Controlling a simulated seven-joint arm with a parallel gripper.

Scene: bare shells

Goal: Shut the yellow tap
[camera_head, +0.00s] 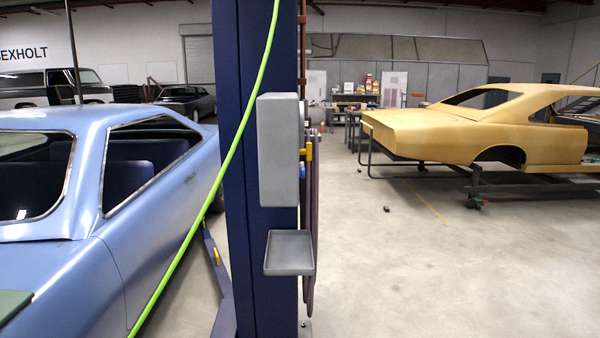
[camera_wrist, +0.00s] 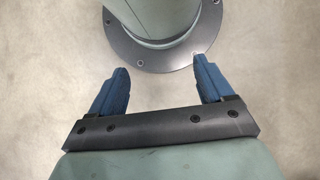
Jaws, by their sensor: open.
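The yellow tap (camera_head: 309,148) shows in the head view as a small yellow handle on the right side of the blue post (camera_head: 225,40), just right of a grey box (camera_head: 279,150). A small blue part (camera_head: 302,171) sits just below it. I cannot tell from this view how far the tap is turned. My gripper (camera_wrist: 160,80) shows in the wrist view with its two blue fingers wide apart and nothing between them. It points down over bare floor and my round base. It is not in the head view, so it is away from the tap.
A grey tray (camera_head: 289,262) juts from the post below the box. A green hose (camera_head: 215,190) hangs across the post's left side. A blue car (camera_head: 130,220) stands at left and a tan car shell (camera_head: 480,125) at right.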

